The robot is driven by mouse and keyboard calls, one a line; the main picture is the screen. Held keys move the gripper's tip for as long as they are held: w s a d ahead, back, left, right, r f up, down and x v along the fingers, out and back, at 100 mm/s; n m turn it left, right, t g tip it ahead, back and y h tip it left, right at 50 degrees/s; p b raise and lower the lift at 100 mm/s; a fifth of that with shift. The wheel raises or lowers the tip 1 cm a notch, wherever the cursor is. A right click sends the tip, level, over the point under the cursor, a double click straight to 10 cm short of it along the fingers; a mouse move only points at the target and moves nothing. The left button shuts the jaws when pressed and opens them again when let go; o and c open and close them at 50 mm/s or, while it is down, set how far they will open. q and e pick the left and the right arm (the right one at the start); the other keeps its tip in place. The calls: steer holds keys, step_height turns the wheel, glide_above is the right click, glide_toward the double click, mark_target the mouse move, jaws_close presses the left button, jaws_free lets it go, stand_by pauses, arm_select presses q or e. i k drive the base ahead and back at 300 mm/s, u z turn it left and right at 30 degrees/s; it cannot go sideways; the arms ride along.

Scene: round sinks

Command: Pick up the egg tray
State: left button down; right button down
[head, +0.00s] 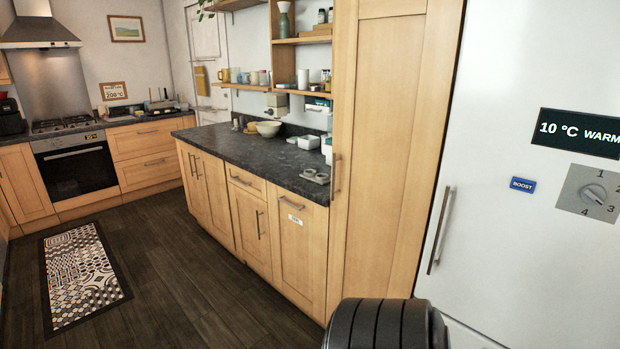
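A small grey tray-like object with rounded hollows (316,176) lies on the dark countertop (245,160), near its right end beside the tall wooden cupboard. It may be the egg tray, but it is too small to be sure. No eggs can be made out in it. Neither of my grippers is in view. A dark ribbed part at the bottom edge looks like a piece of my own arm.
White containers (308,142) and bowls (268,128) stand farther back on the counter. The tall cupboard (385,150) and a white fridge (530,200) close off the right. The wooden floor (190,270) is clear, with a patterned mat (80,275) at left.

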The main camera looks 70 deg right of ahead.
mark_target(311, 174)
steer(key=z, duration=1.6)
steer(key=i, duration=1.85)
steer(key=z, duration=0.85)
steer(key=i, duration=0.65)
steer(key=z, duration=0.65)
